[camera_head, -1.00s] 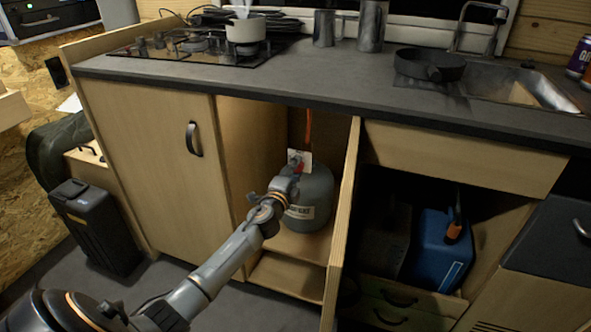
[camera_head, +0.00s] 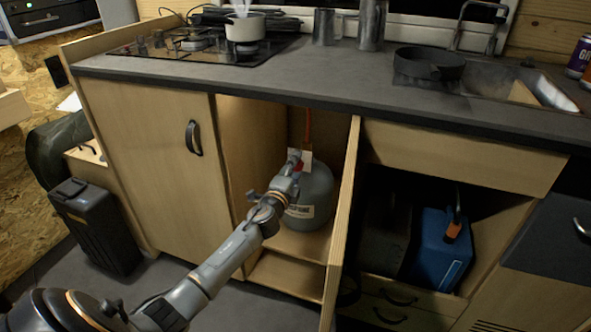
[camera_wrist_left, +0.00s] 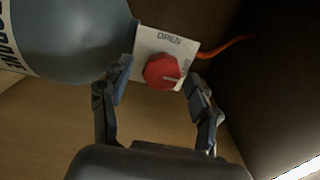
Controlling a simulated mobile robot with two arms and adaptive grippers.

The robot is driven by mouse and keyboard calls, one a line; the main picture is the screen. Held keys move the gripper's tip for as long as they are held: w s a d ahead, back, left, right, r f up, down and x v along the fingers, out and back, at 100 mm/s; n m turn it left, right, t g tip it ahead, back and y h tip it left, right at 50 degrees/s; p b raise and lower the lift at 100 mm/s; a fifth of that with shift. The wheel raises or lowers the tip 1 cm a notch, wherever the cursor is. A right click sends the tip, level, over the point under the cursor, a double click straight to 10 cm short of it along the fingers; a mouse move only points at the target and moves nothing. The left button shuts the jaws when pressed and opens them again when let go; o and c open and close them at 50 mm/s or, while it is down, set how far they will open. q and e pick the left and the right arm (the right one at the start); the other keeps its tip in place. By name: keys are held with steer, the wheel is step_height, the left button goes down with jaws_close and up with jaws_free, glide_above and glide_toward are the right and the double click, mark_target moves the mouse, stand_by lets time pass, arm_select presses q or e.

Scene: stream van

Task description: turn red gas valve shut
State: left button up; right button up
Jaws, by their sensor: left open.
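The red valve knob (camera_wrist_left: 160,72) shows in the left wrist view, in front of a white plate (camera_wrist_left: 152,40) marked OPEN along one edge. A pale line on the knob points to the right, near smaller lettering that I cannot read. The plate is at the top of a grey gas bottle (camera_wrist_left: 75,35), which stands in the open cupboard in the head view (camera_head: 318,187). My left gripper (camera_wrist_left: 159,74) is open, with one finger on each side of the knob; I cannot tell whether they touch it. In the head view the left gripper (camera_head: 294,161) largely hides the knob. My right gripper is out of view.
The open cupboard door (camera_head: 342,220) stands just right of the bottle, and the cupboard's left wall is close. An orange hose (camera_head: 308,125) rises behind it. The worktop (camera_head: 320,75) overhangs above. A blue container (camera_head: 440,250) sits in the compartment to the right.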

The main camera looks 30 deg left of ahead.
arm_select(q)
steer(key=v, duration=1.2)
stand_by(0.4)
